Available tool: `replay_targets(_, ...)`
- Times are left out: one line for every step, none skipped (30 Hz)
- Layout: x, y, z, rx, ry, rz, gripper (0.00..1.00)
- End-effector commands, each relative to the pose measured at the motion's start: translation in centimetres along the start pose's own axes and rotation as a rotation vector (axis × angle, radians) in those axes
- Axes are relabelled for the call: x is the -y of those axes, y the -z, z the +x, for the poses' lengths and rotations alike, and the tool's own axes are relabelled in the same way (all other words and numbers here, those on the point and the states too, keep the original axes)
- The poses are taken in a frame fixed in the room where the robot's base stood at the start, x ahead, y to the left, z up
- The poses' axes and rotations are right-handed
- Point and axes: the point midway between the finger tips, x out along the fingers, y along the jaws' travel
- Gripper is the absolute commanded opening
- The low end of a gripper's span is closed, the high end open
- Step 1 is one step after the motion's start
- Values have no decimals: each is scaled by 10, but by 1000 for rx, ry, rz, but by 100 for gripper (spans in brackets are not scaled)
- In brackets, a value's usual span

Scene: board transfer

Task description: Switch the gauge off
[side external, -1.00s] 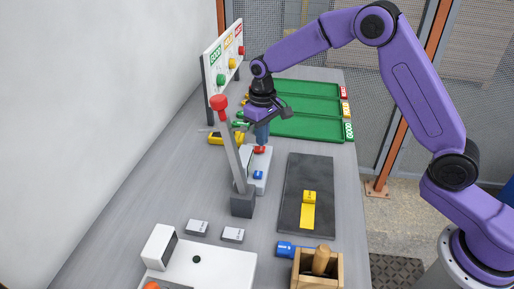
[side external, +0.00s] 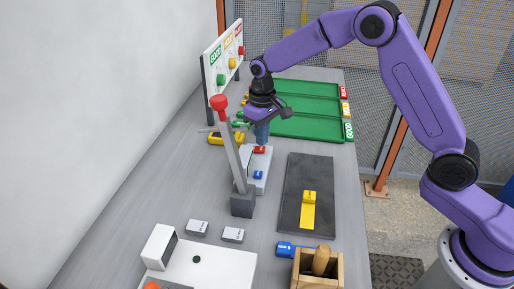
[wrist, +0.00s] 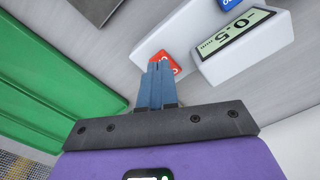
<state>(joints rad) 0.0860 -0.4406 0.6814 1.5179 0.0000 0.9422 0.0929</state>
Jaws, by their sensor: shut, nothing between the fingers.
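The gauge (side external: 251,183) is a white box on the table with a red button (side external: 259,150) and a blue button (side external: 258,175). In the wrist view its display (wrist: 239,31) reads about -0.5 mm, so the gauge is on. My gripper (side external: 262,143) points down over the far end of the gauge, its blue fingers shut and empty. In the wrist view the fingertips (wrist: 160,65) lie over the red button (wrist: 165,62) and partly hide it. I cannot tell whether they touch it.
A lever with a red knob (side external: 219,102) stands just left of the gauge. Green trays (side external: 308,88) lie behind. A dark plate (side external: 292,213) with a yellow block is to the right. A wooden box (side external: 338,270) stands in front.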

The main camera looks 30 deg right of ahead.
Motion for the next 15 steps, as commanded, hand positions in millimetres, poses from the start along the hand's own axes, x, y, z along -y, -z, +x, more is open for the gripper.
replay_targets(0,0,0,0,0,0,0)
replay_targets(0,0,1,0,0,0,0)
replay_targets(0,0,1,0,0,0,0)
replay_targets(0,0,2,0,0,0,0)
replay_targets(0,0,2,1,0,0,0)
replay_targets(0,0,3,1,0,0,0)
replay_targets(0,0,3,1,0,0,0)
replay_targets(0,0,4,1,0,0,0)
replay_targets(0,0,4,1,0,0,0)
replay_targets(0,0,4,1,0,0,0)
replay_targets(0,0,5,1,0,0,0)
replay_targets(0,0,5,1,0,0,0)
replay_targets(0,0,6,1,0,0,0)
replay_targets(0,0,6,1,0,0,0)
replay_targets(0,0,7,1,0,0,0)
